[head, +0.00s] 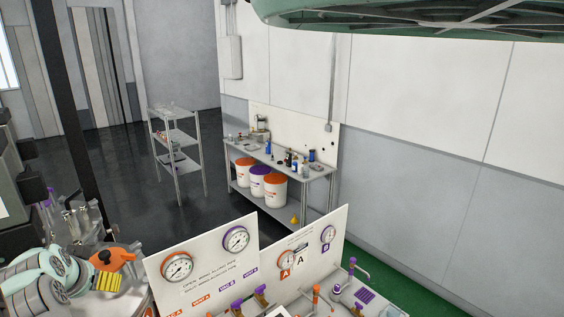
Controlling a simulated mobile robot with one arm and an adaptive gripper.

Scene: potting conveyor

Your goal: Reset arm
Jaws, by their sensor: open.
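My gripper is not in view, so its place relative to the things here does not show. Rounded mint and grey arm links, which appear to be mine, fill the bottom left corner. Beside them are an orange part (112,259) and a yellow ribbed part (108,281); I cannot tell what these belong to.
A left gauge panel (205,262) and a right gauge panel (318,244) stand close in front, with orange and purple valves at their feet. Behind are a workbench (315,172) with three buckets below and a shelf cart (180,140). Dark floor between is clear.

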